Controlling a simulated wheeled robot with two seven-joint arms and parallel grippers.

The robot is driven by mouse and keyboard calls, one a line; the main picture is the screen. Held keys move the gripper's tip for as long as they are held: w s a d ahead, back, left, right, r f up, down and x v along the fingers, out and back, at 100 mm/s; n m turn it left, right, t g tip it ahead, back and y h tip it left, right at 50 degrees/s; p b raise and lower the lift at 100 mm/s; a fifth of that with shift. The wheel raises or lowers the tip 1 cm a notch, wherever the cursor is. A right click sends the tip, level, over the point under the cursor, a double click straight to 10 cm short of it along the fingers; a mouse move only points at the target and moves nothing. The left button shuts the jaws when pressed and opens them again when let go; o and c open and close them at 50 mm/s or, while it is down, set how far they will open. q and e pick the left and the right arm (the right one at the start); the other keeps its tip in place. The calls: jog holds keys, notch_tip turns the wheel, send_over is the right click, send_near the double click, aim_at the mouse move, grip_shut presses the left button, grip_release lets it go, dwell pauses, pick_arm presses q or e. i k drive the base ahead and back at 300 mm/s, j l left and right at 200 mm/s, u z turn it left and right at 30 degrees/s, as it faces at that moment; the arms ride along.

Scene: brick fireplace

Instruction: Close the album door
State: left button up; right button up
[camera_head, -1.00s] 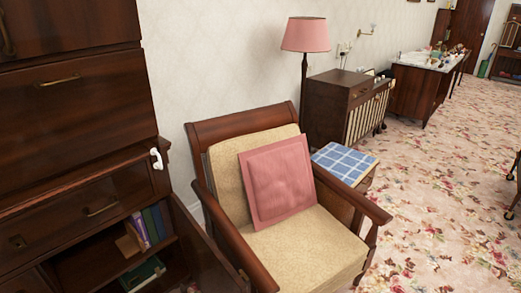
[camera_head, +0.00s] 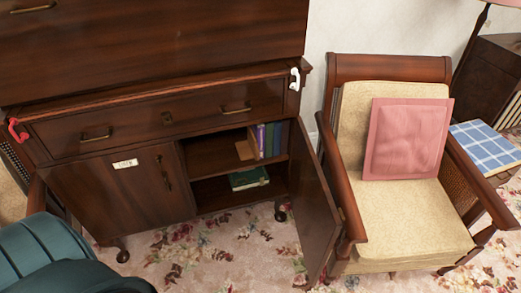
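The dark wooden cabinet (camera_head: 130,200) stands on the left and middle of the head view. Its right-hand door (camera_head: 312,205) is swung open toward me and reaches close to the armchair's left armrest. The open compartment shows upright books (camera_head: 266,141) on the upper shelf and a green book (camera_head: 248,179) lying below. The left-hand door (camera_head: 118,190) is shut and bears a small white label (camera_head: 125,164). Neither of my grippers is in view.
An armchair (camera_head: 410,215) with a pink cushion (camera_head: 407,138) stands right of the open door. A teal upholstered seat (camera_head: 60,255) fills the lower left corner. Flowered carpet (camera_head: 220,245) lies clear in front of the open compartment. A blue checked table (camera_head: 485,145) is at the right.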

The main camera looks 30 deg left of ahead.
aim_at(318, 224)
jog(key=i+l+u, duration=0.35)
jog(key=l+u, duration=0.15)
jog(key=i+l+u, duration=0.1)
jog(key=l+u, duration=0.15)
jog(key=l, duration=0.2)
jog(key=i+l+u, duration=0.2)
jog(key=l, duration=0.2)
jog(key=k+l+u, duration=0.1)
jog(key=l+u, duration=0.2)
jog(key=k+l+u, duration=0.25)
jog(key=l, duration=0.25)
jog(key=l+u, duration=0.3)
jog(key=k+l+u, duration=0.25)
jog(key=l, duration=0.1)
